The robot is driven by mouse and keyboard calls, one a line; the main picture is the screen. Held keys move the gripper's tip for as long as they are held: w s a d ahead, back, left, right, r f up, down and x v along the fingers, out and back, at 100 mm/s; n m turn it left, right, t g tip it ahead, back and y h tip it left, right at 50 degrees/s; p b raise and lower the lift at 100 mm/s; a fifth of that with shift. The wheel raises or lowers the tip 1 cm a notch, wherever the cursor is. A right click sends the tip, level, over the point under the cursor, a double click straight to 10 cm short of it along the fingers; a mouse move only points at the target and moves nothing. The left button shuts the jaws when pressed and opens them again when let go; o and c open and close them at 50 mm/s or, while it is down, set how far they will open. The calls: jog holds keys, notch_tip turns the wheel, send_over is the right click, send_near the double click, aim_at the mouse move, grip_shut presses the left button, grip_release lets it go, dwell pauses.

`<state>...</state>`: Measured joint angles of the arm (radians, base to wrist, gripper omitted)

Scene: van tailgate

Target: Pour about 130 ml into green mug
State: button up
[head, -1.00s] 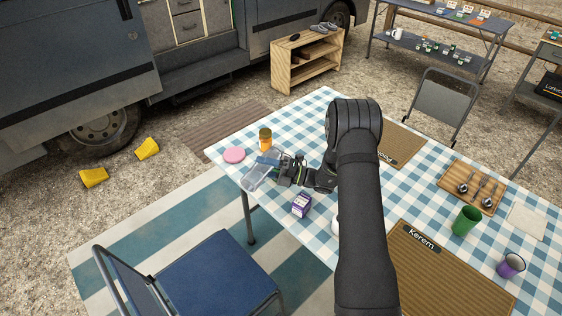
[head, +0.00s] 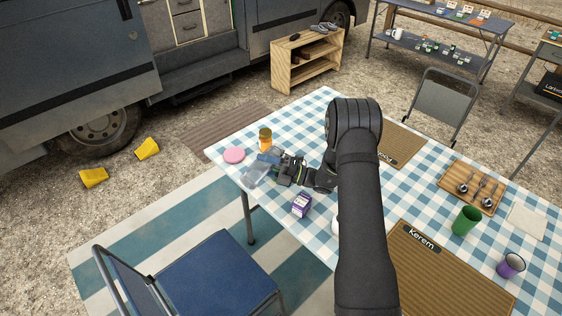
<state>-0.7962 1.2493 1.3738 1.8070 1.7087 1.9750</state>
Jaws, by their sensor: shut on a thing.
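The green mug (head: 466,220), a tall green cup, stands upright on the checked table right of my arm, well away from my gripper. My gripper (head: 276,168) is at the table's far left corner, shut on a clear container with a blue part (head: 257,174). The container is tilted, and whether it touches the table is hard to tell. Its liquid level is too small to make out, and my gripper partly hides it.
An orange jar (head: 265,139), a pink disc (head: 234,155) and a purple box (head: 301,204) are near my gripper. A purple mug (head: 511,264), a wooden tray with spoons (head: 480,178) and a placemat (head: 450,275) lie right. My arm hides a white object.

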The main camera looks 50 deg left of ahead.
jog(key=shift+w+r+m+y, duration=0.1)
jog(key=shift+r+m+y, duration=0.25)
jog(key=shift+m, duration=0.25)
dwell(0.8)
jog(key=shift+w+a+r, duration=0.1)
jog(key=shift+w+r, duration=0.1)
jog(key=shift+w, duration=0.05)
dwell(0.8)
jog(key=f+n, duration=0.1)
jog(key=f+n+h, duration=0.1)
jog(key=shift+s+n+h, duration=0.2)
jog(key=shift+n+h, duration=0.05)
jog(key=shift+n, duration=0.05)
jog(key=shift+s+f+n+h, duration=0.25)
jog(key=shift+s+n+h, duration=0.05)
jog(key=shift+n, duration=0.4)
jog(key=shift+s+d+n, duration=0.2)
jog(key=shift+s+n, duration=0.15)
jog(key=shift+n, duration=0.15)
jog(key=shift+r+n+h, duration=0.1)
jog(key=shift+n+h, duration=0.3)
jog(key=shift+n, duration=0.1)
jog(key=shift+t, duration=0.3)
